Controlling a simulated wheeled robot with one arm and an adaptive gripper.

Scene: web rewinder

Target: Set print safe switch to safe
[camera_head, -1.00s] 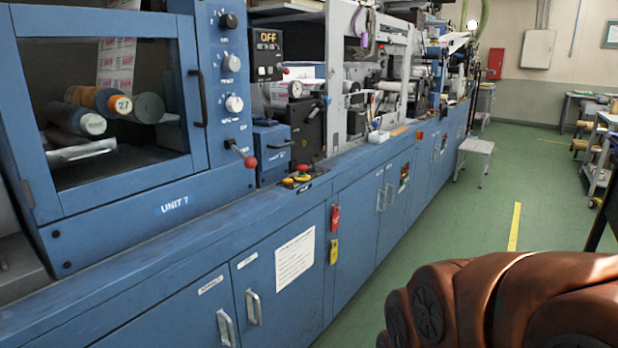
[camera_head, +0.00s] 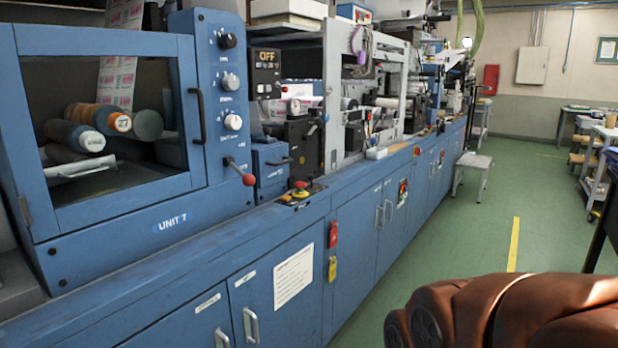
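I cannot tell for sure which control is the print safe switch, as the labels are too small to read. The blue Unit 7 panel carries a black knob (camera_head: 228,41) at the top, with a light round knob (camera_head: 229,82) and another light knob (camera_head: 233,122) below it. A lever with a red ball (camera_head: 248,179) sticks out at the panel's lower right. A small black box with an "OFF" display (camera_head: 267,56) stands just right of the panel. My gripper is not in view; part of my brown arm shows at the lower right, apart from the machine.
The blue machine base (camera_head: 260,222) runs from front left to back right, with an emergency stop button (camera_head: 300,186) on its ledge. A small step stool (camera_head: 473,168) stands beside it. The green floor (camera_head: 465,225) is clear along the aisle. Carts (camera_head: 603,160) stand at right.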

